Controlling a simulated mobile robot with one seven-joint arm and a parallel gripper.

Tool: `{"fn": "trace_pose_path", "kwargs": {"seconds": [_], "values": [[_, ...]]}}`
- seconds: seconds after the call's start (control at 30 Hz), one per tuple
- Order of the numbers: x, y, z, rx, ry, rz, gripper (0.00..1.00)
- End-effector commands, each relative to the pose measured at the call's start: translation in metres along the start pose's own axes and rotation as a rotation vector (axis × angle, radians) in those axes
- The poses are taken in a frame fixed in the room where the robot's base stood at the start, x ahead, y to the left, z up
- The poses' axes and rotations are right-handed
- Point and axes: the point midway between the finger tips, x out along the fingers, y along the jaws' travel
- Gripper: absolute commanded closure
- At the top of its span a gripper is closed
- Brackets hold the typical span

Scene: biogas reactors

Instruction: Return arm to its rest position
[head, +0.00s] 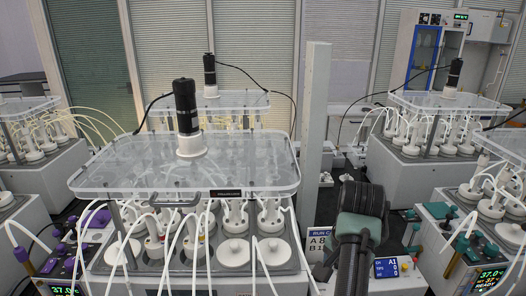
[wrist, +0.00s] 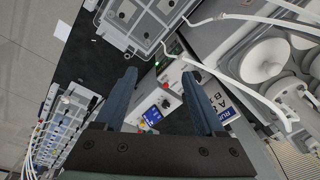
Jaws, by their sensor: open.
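My gripper (wrist: 160,98) shows in the wrist view with its two dark blue fingers spread apart. It is open and nothing is between the fingertips. In the head view, my arm rises at the lower right, in front of the gap between benches. The gripper's fingers cannot be made out in the head view.
A reactor bench with a clear lid (head: 120,165) and a black motor (head: 185,105) stands at centre left. White tubes hang in front of it. A white post (head: 317,130) rises behind my arm. Another reactor unit (head: 425,155) stands at the right. A label card (head: 320,241) is beside my arm.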

Motion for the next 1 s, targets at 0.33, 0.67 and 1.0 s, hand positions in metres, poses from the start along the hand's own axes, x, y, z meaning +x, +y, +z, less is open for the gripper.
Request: {"fn": "trace_pose_path", "kwargs": {"seconds": [0.33,0.67,1.0], "values": [[-0.042,-0.059,0.001,-0.288,0.398,-0.249,0.29],[-0.162,-0.102,0.055,-0.614,0.946,-0.527,0.29],[-0.284,-0.089,0.111,-0.697,1.410,-0.726,0.29]]}}
